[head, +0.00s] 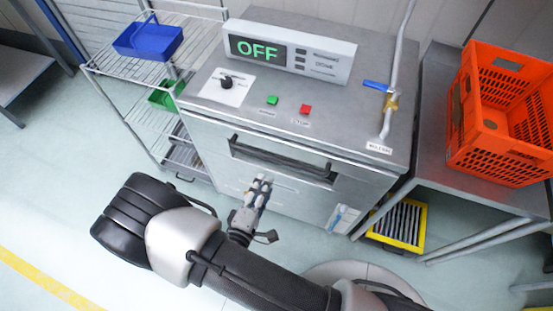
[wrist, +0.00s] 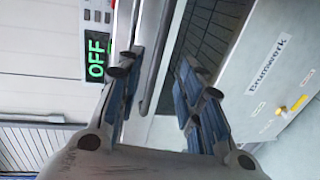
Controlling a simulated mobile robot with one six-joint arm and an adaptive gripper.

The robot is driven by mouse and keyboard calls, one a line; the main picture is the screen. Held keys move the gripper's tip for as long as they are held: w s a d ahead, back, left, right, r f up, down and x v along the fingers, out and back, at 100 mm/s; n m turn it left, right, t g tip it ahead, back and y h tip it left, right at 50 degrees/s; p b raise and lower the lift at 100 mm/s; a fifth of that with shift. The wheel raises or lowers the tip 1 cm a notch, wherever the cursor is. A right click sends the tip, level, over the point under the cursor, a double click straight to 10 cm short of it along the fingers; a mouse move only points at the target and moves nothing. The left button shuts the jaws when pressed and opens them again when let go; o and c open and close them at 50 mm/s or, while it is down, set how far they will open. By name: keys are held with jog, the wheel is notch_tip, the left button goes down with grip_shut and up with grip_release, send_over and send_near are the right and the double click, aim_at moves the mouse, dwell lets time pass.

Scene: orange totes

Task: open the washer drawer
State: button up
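The washer is a steel cabinet (head: 225,140) with a sloped top and a lit green "OFF" display (head: 256,50). Its drawer front has a long dark horizontal handle bar (head: 280,160), which looks closed against the cabinet. My gripper (head: 261,184) is in front of the washer, just below the handle in the head view. In the wrist view my gripper (wrist: 156,75) is open, its fingers spread on either side of the bar (wrist: 157,52). I cannot tell how far the bar lies beyond the fingertips. Nothing is held.
An orange crate (head: 499,140) stands on a grey table at right, with a yellow-rimmed grate (head: 400,226) below. A wire rack at left holds a blue bin (head: 147,41) and a green bin (head: 166,96). A pipe with a blue valve lever (head: 376,86) rises at the washer's right.

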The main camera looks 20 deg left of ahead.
aim_at(276, 161)
jog(key=b+x, duration=0.2)
jog(key=x, duration=1)
jog(key=shift+f, duration=0.1)
grip_shut()
